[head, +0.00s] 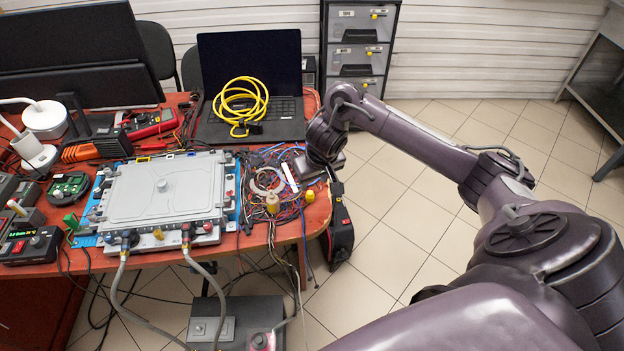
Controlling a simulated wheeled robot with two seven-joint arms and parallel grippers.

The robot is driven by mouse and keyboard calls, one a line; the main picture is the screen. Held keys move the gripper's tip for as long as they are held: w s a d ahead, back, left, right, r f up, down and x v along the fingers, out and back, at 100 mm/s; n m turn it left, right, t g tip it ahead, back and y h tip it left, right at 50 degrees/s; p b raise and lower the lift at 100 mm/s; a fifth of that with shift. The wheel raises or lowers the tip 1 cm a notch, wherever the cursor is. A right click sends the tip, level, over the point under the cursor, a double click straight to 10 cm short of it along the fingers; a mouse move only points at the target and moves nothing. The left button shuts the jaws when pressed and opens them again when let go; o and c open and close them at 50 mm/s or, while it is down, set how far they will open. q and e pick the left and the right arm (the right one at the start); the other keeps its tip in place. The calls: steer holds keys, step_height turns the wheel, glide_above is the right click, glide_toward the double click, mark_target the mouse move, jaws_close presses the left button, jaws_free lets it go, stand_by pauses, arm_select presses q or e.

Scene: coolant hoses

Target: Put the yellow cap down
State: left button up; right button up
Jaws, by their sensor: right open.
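A small yellow cap (309,196) sits near the right edge of the table, just below my right gripper. A second, larger yellowish cap-like piece (272,203) stands a little to its left, by the loose wires. I cannot tell for sure which one is the task's cap. My right gripper (306,178) is open above the table's right edge, close to both, and nothing shows held in it. Its fingers are small and partly mixed with the wires behind. My left gripper is not in view.
A grey battery-like case (165,190) with two hoses (118,290) at its front fills the table's middle. Tangled wires (262,165) lie right of it. A laptop (250,70) with a coiled yellow cable (240,103) stands behind. Open floor lies right of the table.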

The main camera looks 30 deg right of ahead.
arm_select(q)
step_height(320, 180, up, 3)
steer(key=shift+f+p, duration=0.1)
steer(key=shift+p, duration=0.8)
arm_select(e)
steer(key=v, duration=0.4)
steer(key=shift+s+r, duration=0.1)
steer(key=shift+a, duration=0.15)
